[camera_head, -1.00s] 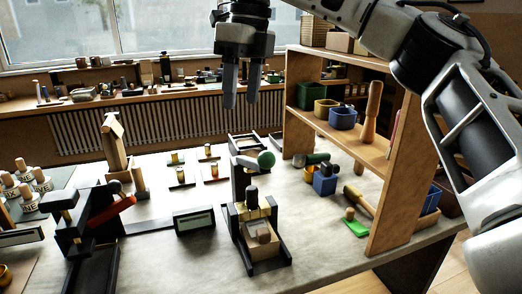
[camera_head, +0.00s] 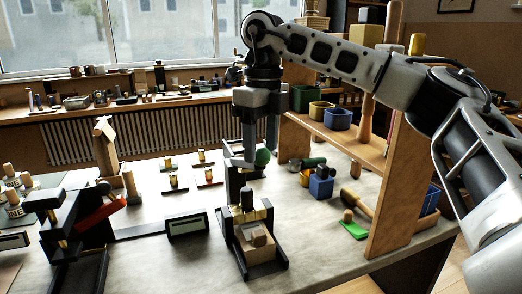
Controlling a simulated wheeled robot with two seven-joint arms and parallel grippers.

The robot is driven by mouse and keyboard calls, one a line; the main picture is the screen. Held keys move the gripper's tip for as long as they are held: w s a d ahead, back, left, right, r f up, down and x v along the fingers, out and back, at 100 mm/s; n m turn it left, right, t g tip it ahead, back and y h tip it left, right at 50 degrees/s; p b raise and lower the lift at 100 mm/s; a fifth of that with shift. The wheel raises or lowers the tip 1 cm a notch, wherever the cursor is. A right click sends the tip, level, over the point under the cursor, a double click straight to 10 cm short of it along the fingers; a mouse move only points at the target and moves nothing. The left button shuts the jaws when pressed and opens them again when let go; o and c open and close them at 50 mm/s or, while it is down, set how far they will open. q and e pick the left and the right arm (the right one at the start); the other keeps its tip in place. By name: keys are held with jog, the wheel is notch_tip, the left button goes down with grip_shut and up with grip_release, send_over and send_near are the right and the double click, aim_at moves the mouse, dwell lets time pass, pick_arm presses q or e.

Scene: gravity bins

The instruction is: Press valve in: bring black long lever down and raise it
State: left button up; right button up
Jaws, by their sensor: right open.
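A press (camera_head: 233,187) with a dark upright post stands in the middle of the table. A dark piece (camera_head: 247,197) sits over brass-coloured blocks (camera_head: 262,214) in the press. My right gripper (camera_head: 262,150) is open and points down, with its fingers at about the knob. Whether they touch it cannot be told. The fingers partly hide the lever arm. My left gripper is not in view.
Another black press (camera_head: 60,225) with a red lever (camera_head: 100,212) stands at the left. A small display box (camera_head: 187,224) lies between the presses. A wooden shelf (camera_head: 395,190) with bins rises at the right. A blue block (camera_head: 320,187) and a mallet (camera_head: 356,202) lie near it.

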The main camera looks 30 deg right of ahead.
jog(key=shift+f, duration=0.75)
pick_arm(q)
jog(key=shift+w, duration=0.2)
pick_arm(e)
jog(key=shift+a, duration=0.1)
grip_shut()
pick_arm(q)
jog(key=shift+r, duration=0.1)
pick_arm(e)
jog(key=shift+r, duration=0.1)
